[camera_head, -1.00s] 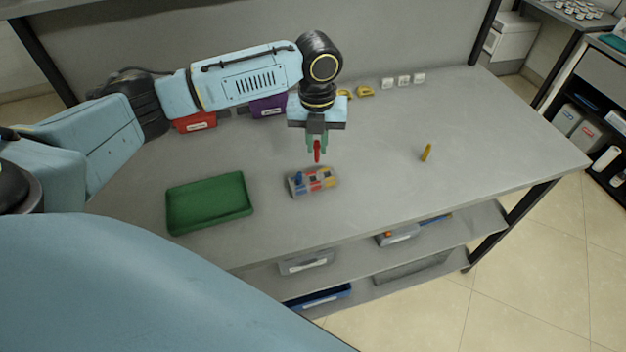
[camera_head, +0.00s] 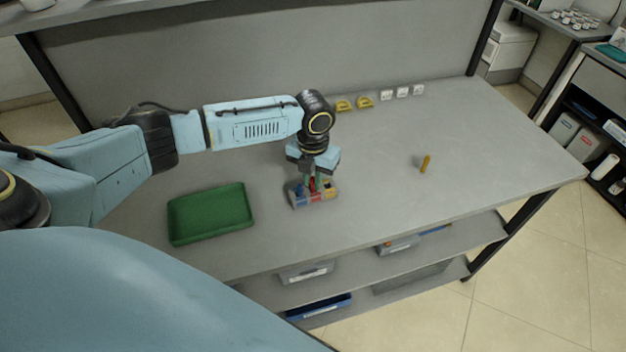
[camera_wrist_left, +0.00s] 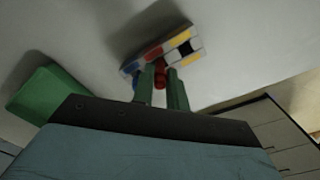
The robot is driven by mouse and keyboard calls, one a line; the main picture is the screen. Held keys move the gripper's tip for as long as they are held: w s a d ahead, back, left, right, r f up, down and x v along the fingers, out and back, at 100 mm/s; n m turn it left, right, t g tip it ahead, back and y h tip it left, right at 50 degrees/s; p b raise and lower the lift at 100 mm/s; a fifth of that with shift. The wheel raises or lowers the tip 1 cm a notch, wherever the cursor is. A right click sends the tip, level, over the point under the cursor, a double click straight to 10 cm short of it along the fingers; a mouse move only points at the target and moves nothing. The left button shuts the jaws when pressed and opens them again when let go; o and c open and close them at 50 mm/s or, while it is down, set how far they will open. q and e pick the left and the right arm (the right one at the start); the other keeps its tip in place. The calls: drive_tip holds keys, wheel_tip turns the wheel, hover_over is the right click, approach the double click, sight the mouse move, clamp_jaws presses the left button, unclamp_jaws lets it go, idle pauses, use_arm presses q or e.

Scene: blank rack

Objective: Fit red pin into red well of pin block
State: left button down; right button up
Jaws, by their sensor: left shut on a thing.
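The pin block (camera_head: 313,203) lies on the table, a small grey block with coloured patches. It also shows in the wrist view (camera_wrist_left: 181,36), with red, yellow, blue and white patches. My left gripper (camera_head: 318,184) points down right at the block, its green fingers shut on the red pin (camera_wrist_left: 159,74). The pin's lower end is at or just over the block; I cannot tell whether it is inside the red well. A blue pin (camera_head: 299,189) stands at the block's left end. My right gripper is not in view.
A green tray (camera_head: 210,213) lies left of the block. A yellow pin (camera_head: 426,163) stands alone to the right. Yellow pieces (camera_head: 364,101) and white blocks (camera_head: 402,92) line the back. The table's right side is mostly clear.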

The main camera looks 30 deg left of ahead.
sight(313, 177)
use_arm(q)
drive_tip(key=shift+f, duration=0.6)
drive_tip(key=shift+f, duration=0.15)
drive_tip(key=c, duration=1.4)
unclamp_jaws()
wheel_tip(313, 177, up, 12)
drive_tip(key=shift+r, duration=0.2)
